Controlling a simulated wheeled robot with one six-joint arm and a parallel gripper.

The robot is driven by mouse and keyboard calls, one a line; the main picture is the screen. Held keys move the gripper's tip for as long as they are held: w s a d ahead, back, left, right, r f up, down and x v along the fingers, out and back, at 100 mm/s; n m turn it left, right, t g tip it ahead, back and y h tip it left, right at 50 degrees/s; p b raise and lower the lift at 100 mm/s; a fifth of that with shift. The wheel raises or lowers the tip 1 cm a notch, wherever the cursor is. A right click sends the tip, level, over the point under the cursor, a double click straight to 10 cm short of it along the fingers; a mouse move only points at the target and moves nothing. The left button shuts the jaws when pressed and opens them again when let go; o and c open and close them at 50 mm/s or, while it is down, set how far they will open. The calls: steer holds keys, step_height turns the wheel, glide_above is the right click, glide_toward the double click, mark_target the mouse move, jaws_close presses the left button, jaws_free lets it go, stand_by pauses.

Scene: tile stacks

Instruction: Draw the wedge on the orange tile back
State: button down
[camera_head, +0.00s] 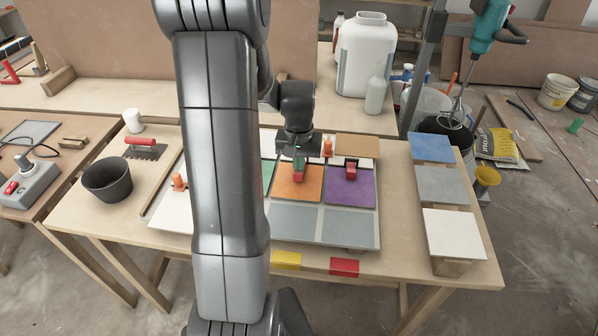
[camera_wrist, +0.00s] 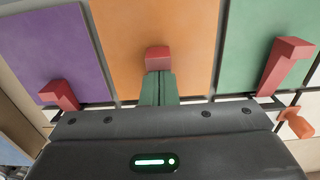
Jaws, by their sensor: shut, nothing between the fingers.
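The orange tile (camera_head: 292,190) lies on the table between a purple tile (camera_head: 350,190) and a green tile (camera_wrist: 262,35). A red wedge (camera_head: 298,178) is at the far part of the orange tile; its end also shows in the wrist view (camera_wrist: 158,54). My gripper (camera_head: 298,163) points down at the far edge of the orange tile. Its green fingers (camera_wrist: 158,76) are shut and empty, right at the wedge on its far side. Whether they touch it is unclear. The fingers hide part of the wedge. My arm hides much of the green tile in the head view.
Other red wedges stand at the purple tile (camera_wrist: 60,96) and the green tile (camera_wrist: 284,64). Orange pegs (camera_head: 327,148) (camera_head: 178,181) stand nearby. Grey tiles (camera_head: 293,222) lie on the near side. A dark bucket (camera_head: 107,180) is at left; loose tiles (camera_head: 452,233) are at right.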

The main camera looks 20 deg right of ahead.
steer(key=shift+s+a, duration=0.1)
steer(key=shift+r, duration=0.15)
steer(key=shift+r+p, duration=2.25)
steer(key=shift+r, duration=0.65)
step_height(320, 180, up, 14)
steer(key=shift+f+b, duration=0.15)
steer(key=shift+b, duration=0.25)
